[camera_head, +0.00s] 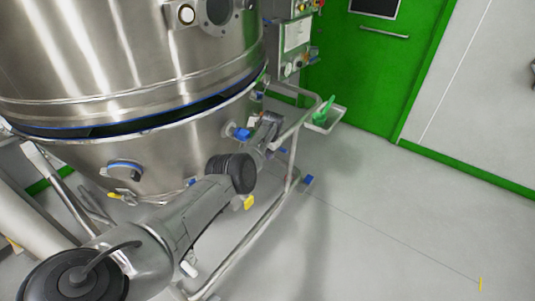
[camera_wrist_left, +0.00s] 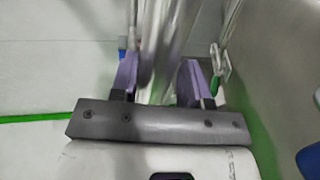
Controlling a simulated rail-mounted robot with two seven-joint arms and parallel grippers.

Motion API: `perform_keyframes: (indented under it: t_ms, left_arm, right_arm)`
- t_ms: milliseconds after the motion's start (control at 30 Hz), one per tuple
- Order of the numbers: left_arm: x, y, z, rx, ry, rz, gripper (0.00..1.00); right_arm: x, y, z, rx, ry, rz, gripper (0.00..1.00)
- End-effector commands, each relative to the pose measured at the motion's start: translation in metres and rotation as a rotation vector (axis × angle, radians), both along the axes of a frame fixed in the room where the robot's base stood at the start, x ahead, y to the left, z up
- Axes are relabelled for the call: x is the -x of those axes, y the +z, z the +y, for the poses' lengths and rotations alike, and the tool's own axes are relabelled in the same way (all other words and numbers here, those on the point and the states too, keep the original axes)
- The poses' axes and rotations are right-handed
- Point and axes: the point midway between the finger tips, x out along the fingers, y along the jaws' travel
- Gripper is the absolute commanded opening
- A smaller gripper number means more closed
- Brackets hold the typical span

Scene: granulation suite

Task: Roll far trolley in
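The far trolley is a steel tube frame (camera_head: 292,160) on the floor, right of and partly beneath a large steel vessel (camera_head: 165,150). Its upper tube bends round at the right, beside a small tray with a green scoop (camera_head: 323,110). My left gripper (camera_head: 272,122) is at the vessel's lower right side, close to the frame. In the left wrist view its two purple-padded fingers (camera_wrist_left: 158,78) stand apart, with blurred steel tubes (camera_wrist_left: 165,40) showing between them. Contact with the tubes cannot be made out. My right gripper is not in view.
A control box (camera_head: 293,40) stands behind the vessel. A green door (camera_head: 375,75) is in the back wall. Blue and yellow fittings stick out below the vessel.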

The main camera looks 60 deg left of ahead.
Motion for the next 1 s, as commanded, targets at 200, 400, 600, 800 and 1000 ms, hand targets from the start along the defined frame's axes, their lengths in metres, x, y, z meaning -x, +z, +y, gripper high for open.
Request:
perform_keyframes:
  t_ms: [200, 400, 600, 800, 1000]
  left_arm:
    - [0.002, 0.000, 0.002, -0.003, 0.004, 0.004, 0.59]
    - [0.001, 0.001, 0.001, 0.000, 0.004, 0.003, 0.59]
    - [0.000, 0.002, 0.000, 0.002, 0.003, 0.002, 0.59]
    - [-0.001, 0.018, -0.003, 0.002, 0.002, 0.001, 0.59]
    - [-0.003, 0.051, -0.008, 0.000, 0.001, 0.001, 0.59]
  right_arm:
    - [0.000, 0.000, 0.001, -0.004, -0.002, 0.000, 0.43]
    - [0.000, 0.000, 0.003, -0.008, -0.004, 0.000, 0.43]
    - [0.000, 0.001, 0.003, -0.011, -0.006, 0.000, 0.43]
    - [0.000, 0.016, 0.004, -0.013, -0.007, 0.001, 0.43]
    - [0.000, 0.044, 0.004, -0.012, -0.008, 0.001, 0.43]
